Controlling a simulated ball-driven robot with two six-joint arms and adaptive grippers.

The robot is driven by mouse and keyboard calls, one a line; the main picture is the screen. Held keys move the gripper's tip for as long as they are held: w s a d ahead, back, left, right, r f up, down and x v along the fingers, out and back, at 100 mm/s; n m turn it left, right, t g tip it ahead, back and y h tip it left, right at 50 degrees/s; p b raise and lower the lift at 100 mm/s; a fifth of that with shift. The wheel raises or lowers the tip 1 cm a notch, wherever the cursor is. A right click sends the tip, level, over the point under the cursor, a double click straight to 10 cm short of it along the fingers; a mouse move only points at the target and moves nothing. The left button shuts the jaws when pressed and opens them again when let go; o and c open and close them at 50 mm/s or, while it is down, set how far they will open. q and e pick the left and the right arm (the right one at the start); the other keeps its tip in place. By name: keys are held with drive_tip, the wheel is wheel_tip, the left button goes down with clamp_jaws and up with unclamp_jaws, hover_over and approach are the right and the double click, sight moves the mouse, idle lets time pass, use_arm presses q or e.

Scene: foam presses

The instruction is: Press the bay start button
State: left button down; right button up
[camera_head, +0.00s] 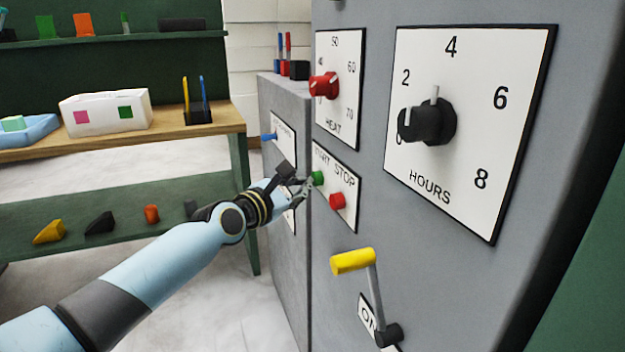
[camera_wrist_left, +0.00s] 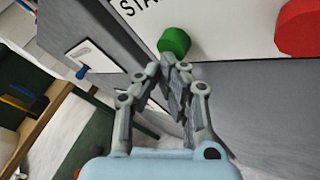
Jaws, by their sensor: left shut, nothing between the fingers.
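The green start button (camera_head: 318,178) sits under the START label on the white START/STOP plate (camera_head: 348,183) of the grey cabinet. The red stop button (camera_head: 337,200) is just right of it and lower. My left gripper (camera_head: 307,184) is shut and empty, its fingertips at or very near the green button. In the left wrist view the closed fingertips (camera_wrist_left: 177,66) lie just below the green button (camera_wrist_left: 174,41), overlapping its lower edge; I cannot tell whether they touch. The red button (camera_wrist_left: 300,27) shows at the right there. My right gripper is not in view.
Above the plate are a red heat knob (camera_head: 323,86) and a black hours knob (camera_head: 428,122). A yellow-handled lever (camera_head: 353,261) juts out below. A blue switch (camera_head: 269,137) is on the neighbouring grey cabinet. A wooden-topped bench (camera_head: 150,133) stands at left.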

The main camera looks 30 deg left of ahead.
use_arm(q)
drive_tip(key=shift+w+d, duration=0.2)
drive_tip(key=shift+s+a, duration=0.15)
idle(0.5)
drive_tip(key=shift+s+a, duration=0.5)
drive_tip(key=shift+s, duration=0.1)
drive_tip(key=s+a, duration=0.3)
drive_tip(key=shift+s+a, duration=0.1)
drive_tip(key=shift+s, duration=0.3)
idle(0.7)
